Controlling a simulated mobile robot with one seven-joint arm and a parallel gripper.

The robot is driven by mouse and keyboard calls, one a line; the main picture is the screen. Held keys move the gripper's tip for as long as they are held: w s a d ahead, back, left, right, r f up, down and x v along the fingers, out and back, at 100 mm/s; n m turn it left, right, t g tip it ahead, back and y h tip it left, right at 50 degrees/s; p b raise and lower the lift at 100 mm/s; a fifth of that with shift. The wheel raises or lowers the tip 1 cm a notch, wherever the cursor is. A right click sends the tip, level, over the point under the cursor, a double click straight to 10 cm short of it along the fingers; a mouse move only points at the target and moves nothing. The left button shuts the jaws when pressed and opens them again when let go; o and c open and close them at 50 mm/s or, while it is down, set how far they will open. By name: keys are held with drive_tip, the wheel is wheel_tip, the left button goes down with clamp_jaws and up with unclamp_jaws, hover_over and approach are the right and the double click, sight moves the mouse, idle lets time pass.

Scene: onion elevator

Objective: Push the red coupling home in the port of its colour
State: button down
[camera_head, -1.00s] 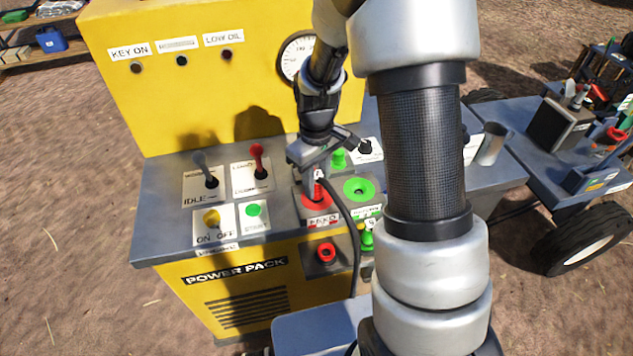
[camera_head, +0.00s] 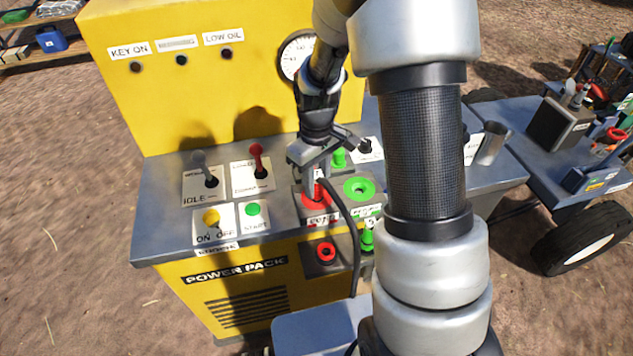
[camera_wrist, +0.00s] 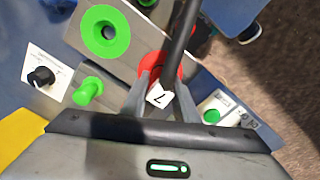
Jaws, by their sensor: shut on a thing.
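My gripper (camera_head: 316,178) is shut on the red coupling (camera_head: 318,188), a piece with a white tag and a black hose. The coupling stands upright over the red port (camera_head: 314,201) on the power pack's top; I cannot tell how deep it sits. In the wrist view the fingers (camera_wrist: 160,98) close around the coupling, and the red port's ring (camera_wrist: 172,63) shows behind them. The hose covers part of the ring. The green port (camera_head: 359,189) lies just right of the red one, empty, and also shows in the wrist view (camera_wrist: 105,33).
The black hose (camera_head: 352,240) hangs from the coupling over the front edge. A red fitting (camera_head: 326,251) and a green one (camera_head: 367,238) are on the front face. Levers (camera_head: 258,160) and a yellow knob (camera_head: 211,217) stand left. A green plug (camera_head: 339,158) stands behind.

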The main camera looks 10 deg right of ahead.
drive_tip(key=shift+s+f, duration=0.1)
drive_tip(key=c, duration=0.9)
unclamp_jaws()
drive_tip(key=shift+r+p, duration=2.5)
drive_tip(key=shift+r, duration=1.05)
